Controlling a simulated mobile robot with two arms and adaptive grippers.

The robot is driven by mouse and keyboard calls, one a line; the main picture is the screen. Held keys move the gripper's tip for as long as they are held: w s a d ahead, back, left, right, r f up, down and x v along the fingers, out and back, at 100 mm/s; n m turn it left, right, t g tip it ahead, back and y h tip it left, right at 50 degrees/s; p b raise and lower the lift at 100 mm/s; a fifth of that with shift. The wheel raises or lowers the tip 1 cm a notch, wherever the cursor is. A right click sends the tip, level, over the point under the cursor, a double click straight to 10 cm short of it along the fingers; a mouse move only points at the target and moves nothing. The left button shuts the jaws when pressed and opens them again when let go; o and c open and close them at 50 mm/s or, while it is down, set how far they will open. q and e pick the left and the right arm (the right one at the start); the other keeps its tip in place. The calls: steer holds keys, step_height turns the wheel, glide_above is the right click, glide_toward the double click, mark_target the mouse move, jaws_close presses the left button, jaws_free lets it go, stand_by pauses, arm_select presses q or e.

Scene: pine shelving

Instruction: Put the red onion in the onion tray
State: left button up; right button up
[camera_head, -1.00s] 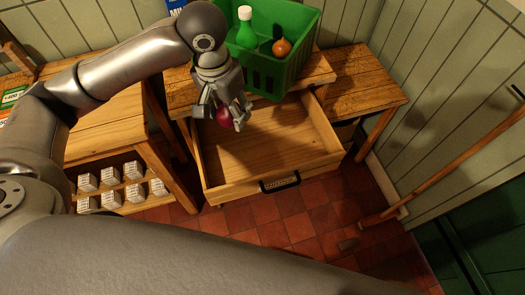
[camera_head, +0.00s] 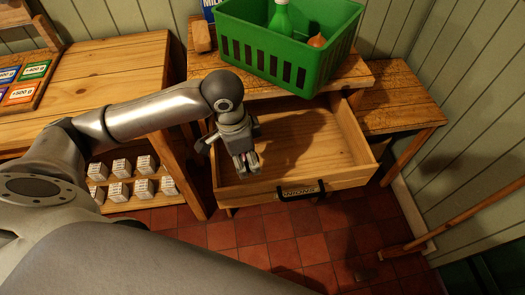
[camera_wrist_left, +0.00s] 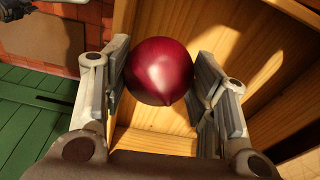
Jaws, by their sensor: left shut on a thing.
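My left gripper (camera_head: 243,160) is shut on the red onion (camera_wrist_left: 160,70), which sits between its two fingers in the left wrist view. In the head view the onion is mostly hidden by the fingers. The gripper points down over the left front part of the onion tray (camera_head: 315,140), a pulled-out wooden drawer with a dark handle and a label on its front. The tray's bare wood shows behind the onion in the wrist view; I cannot tell how high the onion is above it. My right gripper is not in view.
A green crate (camera_head: 245,47) with a green bottle (camera_head: 281,18) and an orange-brown item (camera_head: 317,41) stands above the drawer. Small white boxes (camera_head: 122,168) fill a lower shelf at left. A wooden pole (camera_head: 470,215) leans at right. The rest of the drawer is empty.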

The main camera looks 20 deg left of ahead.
arm_select(q)
steer(key=w+f, duration=0.2)
steer(key=w, duration=0.1)
steer(key=w+a+f, duration=0.1)
steer(key=w+f, duration=0.2)
steer(key=w+a+f+b, duration=0.1)
steer(key=w+f, duration=0.2)
steer(key=shift+w, duration=0.3)
steer(key=shift+f, duration=1.55)
steer(key=shift+f, duration=0.15)
steer(key=o, duration=1.1)
steer(key=shift+c, duration=0.2)
step_height(320, 180, up, 8)
steer(key=shift+s+a+p, duration=0.25)
steer(key=shift+a+p, duration=0.05)
steer(key=shift+a, duration=0.1)
steer(key=shift+f, duration=0.15)
